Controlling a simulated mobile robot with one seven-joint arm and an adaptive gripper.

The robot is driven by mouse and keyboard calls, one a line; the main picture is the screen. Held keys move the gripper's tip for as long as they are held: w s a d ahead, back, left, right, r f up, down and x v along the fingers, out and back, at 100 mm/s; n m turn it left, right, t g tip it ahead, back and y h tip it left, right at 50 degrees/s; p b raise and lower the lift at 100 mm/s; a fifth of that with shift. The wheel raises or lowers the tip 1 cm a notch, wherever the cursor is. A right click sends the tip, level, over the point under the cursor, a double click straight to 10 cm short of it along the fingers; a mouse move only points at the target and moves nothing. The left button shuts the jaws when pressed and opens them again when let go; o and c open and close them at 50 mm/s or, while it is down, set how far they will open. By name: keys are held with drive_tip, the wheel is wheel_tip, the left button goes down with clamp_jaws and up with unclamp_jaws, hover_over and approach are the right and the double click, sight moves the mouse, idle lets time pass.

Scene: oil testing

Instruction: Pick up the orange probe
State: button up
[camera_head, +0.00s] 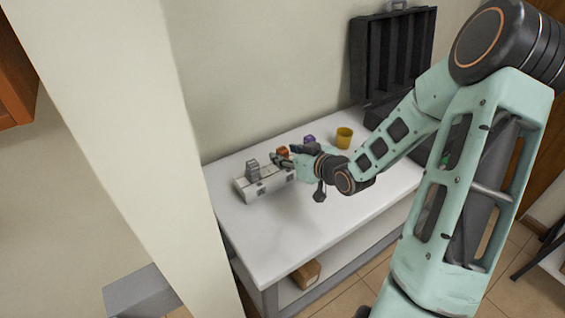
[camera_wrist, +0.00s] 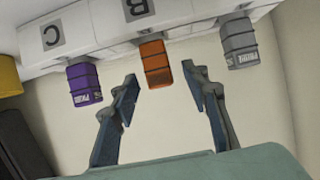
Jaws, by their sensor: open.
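The orange probe (camera_wrist: 156,62) sits at the slot marked B of a white block (camera_wrist: 110,25) in the wrist view, which looks tilted or upside down. My gripper (camera_wrist: 160,85) is open, with one finger on each side of the orange probe's line and the probe between and just beyond the fingertips. No contact shows. In the head view the orange probe (camera_head: 283,151) is a small patch by my gripper (camera_head: 284,160), partly hidden by it.
A purple probe (camera_wrist: 83,84) at slot C and a grey probe (camera_wrist: 239,43) flank the orange one closely. A yellow cup (camera_head: 344,138) and an open black case (camera_head: 392,55) stand to the right on the white table (camera_head: 285,235). The table's front is clear.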

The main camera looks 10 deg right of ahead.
drive_tip(key=shift+x, duration=1.2)
drive_tip(key=shift+r, duration=0.1)
clamp_jaws()
